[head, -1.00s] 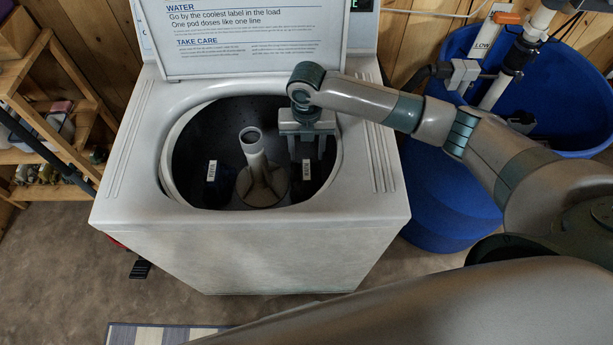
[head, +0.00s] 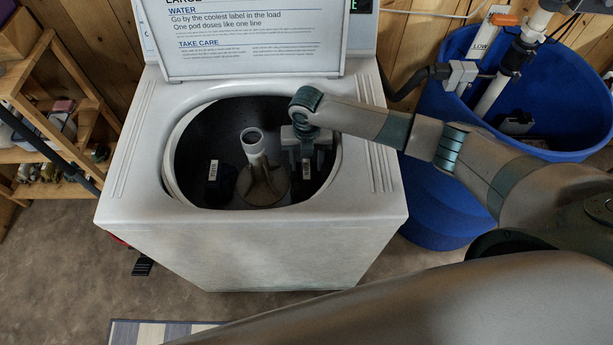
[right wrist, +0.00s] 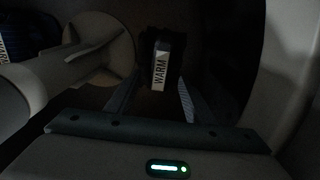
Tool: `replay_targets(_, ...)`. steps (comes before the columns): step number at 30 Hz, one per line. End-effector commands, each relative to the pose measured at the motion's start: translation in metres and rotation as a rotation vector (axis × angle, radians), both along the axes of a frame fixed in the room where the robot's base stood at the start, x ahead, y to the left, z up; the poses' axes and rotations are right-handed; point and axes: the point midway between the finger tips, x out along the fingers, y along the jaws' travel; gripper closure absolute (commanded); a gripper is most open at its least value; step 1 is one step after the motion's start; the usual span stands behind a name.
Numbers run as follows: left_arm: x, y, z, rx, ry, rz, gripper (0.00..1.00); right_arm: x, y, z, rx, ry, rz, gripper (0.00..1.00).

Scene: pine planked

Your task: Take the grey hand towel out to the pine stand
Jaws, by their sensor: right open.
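My right gripper (head: 306,161) reaches down into the open washer drum, right of the centre post. Its fingers are apart. Between and just beyond them is a dark folded item (right wrist: 161,46) with a white tag reading WARM; it looks dark grey, but the shadow hides its true colour, so I cannot be sure it is the grey hand towel. I see no grip on it. A second dark, bluish item (head: 221,184) with a white tag lies left of the post. My left gripper is not in view.
The white washer (head: 250,235) has its lid up and a round opening whose rim surrounds my wrist. The pale post (head: 254,150) stands in the drum. A blue tub (head: 440,195) is at right, pine shelves (head: 28,92) at left, and a striped mat (head: 150,333) on the floor.

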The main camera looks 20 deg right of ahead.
Motion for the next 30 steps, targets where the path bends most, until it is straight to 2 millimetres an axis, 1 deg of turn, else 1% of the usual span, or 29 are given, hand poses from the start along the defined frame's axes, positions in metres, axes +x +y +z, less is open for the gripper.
replay_targets(1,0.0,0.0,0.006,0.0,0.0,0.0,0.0,0.001,0.0,-0.003,0.0,0.001,-0.001,0.52)
replay_targets(4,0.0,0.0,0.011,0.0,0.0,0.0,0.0,0.003,0.0,-0.014,0.0,0.002,-0.001,0.52)
replay_targets(6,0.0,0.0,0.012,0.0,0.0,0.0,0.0,0.002,0.0,-0.023,-0.001,0.003,0.0,0.52)
replay_targets(10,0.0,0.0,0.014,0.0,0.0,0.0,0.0,0.003,0.0,-0.034,-0.001,0.0,0.0,0.52)
replay_targets(14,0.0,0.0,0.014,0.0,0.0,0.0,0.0,0.003,0.0,-0.037,0.0,-0.002,0.002,0.52)
replay_targets(26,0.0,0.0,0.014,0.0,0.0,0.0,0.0,0.003,0.0,-0.037,0.0,-0.001,0.001,0.52)
replay_targets(27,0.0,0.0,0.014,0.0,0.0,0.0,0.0,0.003,0.0,-0.037,0.0,-0.001,0.001,0.61)
replay_targets(29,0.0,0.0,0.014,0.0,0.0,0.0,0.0,0.003,0.0,-0.037,0.0,-0.001,0.001,0.76)
replay_targets(30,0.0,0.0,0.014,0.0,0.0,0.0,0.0,0.003,0.0,-0.037,0.0,-0.001,0.001,0.85)
